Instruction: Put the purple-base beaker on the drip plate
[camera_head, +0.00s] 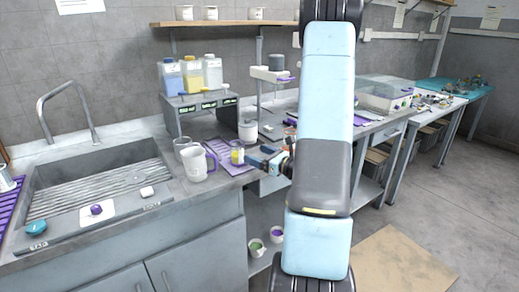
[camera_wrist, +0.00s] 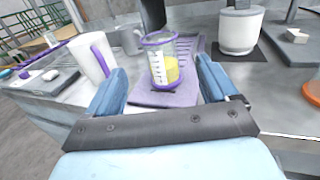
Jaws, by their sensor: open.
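A clear beaker with purple trim and yellow contents (camera_wrist: 162,65) stands upright in the wrist view. It also shows in the head view (camera_head: 237,155). It stands on a flat purple plate (camera_wrist: 190,95) with slots towards its back, which also shows in the head view (camera_head: 238,169). I cannot tell for certain whether this is the drip plate. My gripper (camera_wrist: 160,68) is open, with one blue finger on each side of the beaker and visible gaps to both. I cannot tell how far the beaker is between the fingers. In the head view my gripper (camera_head: 270,158) is partly hidden by my arm.
A white pot (camera_wrist: 240,32) stands on a dark mat to the right. A shelf with bottles (camera_head: 200,100) is behind. A sink (camera_head: 90,180) lies left.

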